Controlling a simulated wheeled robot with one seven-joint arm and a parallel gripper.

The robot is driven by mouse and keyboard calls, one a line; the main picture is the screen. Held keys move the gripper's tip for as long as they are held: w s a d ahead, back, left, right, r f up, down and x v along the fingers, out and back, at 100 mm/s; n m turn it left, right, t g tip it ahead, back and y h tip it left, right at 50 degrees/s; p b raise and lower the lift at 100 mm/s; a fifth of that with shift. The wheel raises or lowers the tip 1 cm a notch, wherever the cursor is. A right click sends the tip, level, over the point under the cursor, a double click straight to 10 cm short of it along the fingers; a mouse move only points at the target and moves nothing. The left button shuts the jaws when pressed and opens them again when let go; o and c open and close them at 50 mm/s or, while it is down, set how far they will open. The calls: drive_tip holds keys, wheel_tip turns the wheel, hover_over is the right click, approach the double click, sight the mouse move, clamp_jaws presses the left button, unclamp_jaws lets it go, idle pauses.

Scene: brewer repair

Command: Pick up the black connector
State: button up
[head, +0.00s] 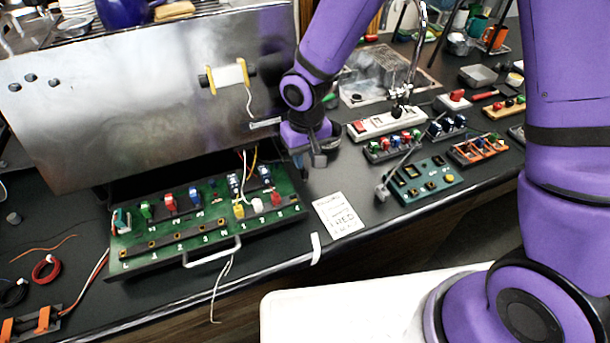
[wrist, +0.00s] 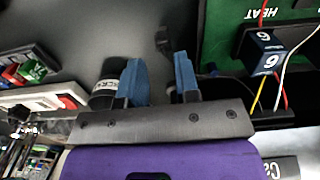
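My gripper (wrist: 160,80) is open, its two blue fingers apart with no object clearly held between them. In the head view my gripper (head: 317,160) hangs low over the dark counter, just right of the green terminal board (head: 185,230). A small black piece (wrist: 163,40) shows just beyond the fingertips in the wrist view; it may be the black connector, but I cannot tell for certain. A black cylinder with a white label (wrist: 103,95) stands beside the left finger. A dark block marked 6 (wrist: 265,50) sits on the board to the right, with wires below it.
The large metal panel (head: 130,110) rises behind the green board. A printed white card (head: 340,214) lies by the counter's front edge. A teal switch box (head: 422,182) and a white power strip (head: 385,123) stand to the right. Coloured wires hang near the board.

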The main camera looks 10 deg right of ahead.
sight(304, 171)
drive_tip(key=shift+a+f, duration=0.2)
drive_tip(key=shift+f, duration=2.4)
drive_tip(key=shift+c, duration=0.4)
clamp_jaws()
